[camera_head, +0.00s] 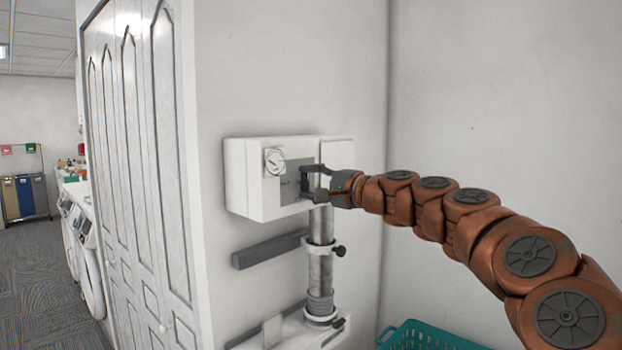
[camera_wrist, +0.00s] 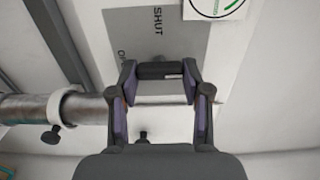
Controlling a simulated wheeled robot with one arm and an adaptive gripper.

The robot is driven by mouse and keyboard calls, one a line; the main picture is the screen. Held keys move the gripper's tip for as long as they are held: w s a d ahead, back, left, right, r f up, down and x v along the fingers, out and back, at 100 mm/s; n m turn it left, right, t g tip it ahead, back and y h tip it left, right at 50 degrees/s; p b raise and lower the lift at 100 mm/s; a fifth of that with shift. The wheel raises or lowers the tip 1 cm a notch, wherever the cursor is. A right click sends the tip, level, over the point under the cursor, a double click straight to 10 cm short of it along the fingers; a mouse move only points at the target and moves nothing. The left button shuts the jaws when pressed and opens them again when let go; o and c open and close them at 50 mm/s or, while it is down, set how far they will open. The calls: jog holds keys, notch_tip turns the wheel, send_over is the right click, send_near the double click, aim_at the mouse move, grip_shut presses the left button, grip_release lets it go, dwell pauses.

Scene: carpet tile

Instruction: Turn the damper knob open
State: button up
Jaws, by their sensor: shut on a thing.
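A white wall box (camera_head: 246,190) carries a grey plate (camera_head: 288,190) with a dark knob on it. In the wrist view the knob (camera_wrist: 160,71) is a black bar with a small pale mark near one end. The plate (camera_wrist: 125,35) reads SHUT, and a second word is partly hidden behind a finger. My gripper (camera_head: 308,182) reaches the plate from the right. In the wrist view my gripper (camera_wrist: 159,78) has a fingertip at each end of the bar and is shut on it. The bar hides part of the plate.
A round gauge (camera_head: 275,161) sits left of the plate. A metal pipe (camera_head: 320,245) with black-knobbed clamps (camera_head: 340,251) runs below the box. A grey wall bar (camera_head: 268,250) is left of the pipe. A teal basket (camera_head: 425,337) is at lower right.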

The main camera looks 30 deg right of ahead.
dwell(0.4)
jog(key=o, duration=1.2)
jog(key=shift+c, duration=0.2)
jog(key=shift+s+d, duration=0.1)
jog(key=shift+s, duration=0.05)
jog(key=v, duration=1.1)
jog(key=shift+s, duration=0.4)
jog(key=shift+d, duration=0.1)
